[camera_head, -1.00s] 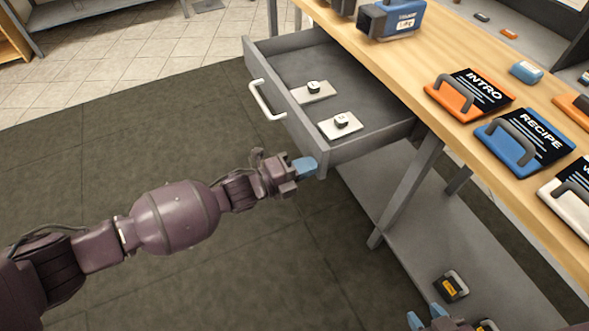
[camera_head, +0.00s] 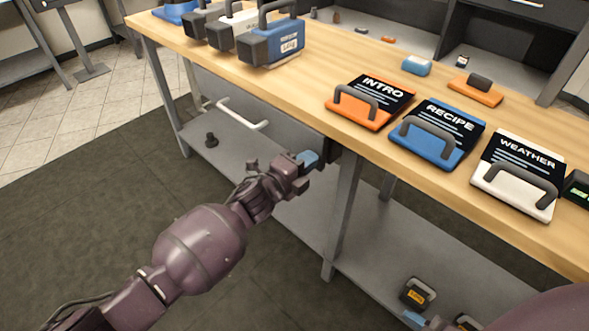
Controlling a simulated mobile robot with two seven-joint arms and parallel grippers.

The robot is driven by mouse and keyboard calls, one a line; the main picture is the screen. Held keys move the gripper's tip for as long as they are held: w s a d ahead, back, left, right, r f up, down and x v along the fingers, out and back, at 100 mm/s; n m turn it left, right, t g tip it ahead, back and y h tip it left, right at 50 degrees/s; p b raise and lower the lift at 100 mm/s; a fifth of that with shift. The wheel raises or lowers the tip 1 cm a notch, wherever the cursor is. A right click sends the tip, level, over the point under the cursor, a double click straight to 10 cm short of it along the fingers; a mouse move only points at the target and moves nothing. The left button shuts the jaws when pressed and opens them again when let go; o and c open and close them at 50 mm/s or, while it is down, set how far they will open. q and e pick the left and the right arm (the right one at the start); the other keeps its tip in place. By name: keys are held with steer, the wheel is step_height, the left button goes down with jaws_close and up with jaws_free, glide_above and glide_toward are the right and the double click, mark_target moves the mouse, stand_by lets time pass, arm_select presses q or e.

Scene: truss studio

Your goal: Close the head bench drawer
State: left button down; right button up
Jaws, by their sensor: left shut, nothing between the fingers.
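The head bench drawer (camera_head: 262,108) is pushed in under the wooden bench top, and its inside is hidden. I cannot tell whether its grey front is fully flush. Its pale bar handle (camera_head: 236,113) faces me. My left gripper (camera_head: 308,159) is shut and empty, with its blue fingertips at the right end of the drawer front; whether they touch it is unclear.
The bench top (camera_head: 315,92) carries orange INTRO (camera_head: 370,102), blue RECIPE (camera_head: 437,132) and white WEATHER (camera_head: 518,172) handled blocks, with several handled cases at the back left. A bench leg (camera_head: 342,215) stands right of my left gripper. A lower shelf (camera_head: 375,255) lies beneath.

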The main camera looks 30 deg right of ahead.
arm_select(q)
steer(key=shift+x, duration=0.9)
arm_select(e)
steer(key=shift+d, duration=0.3)
arm_select(q)
steer(key=shift+r, duration=0.4)
steer(key=p+v, duration=0.4)
steer(key=v, duration=1)
steer(key=shift+f, duration=0.4)
arm_select(e)
steer(key=shift+s+a+r+m+g, duration=0.15)
steer(key=shift+s+m+g, duration=0.15)
steer(key=shift+s+m, duration=0.7)
arm_select(q)
steer(key=shift+a, duration=0.2)
arm_select(e)
steer(key=shift+s+n, duration=0.25)
steer(key=shift+n, duration=0.05)
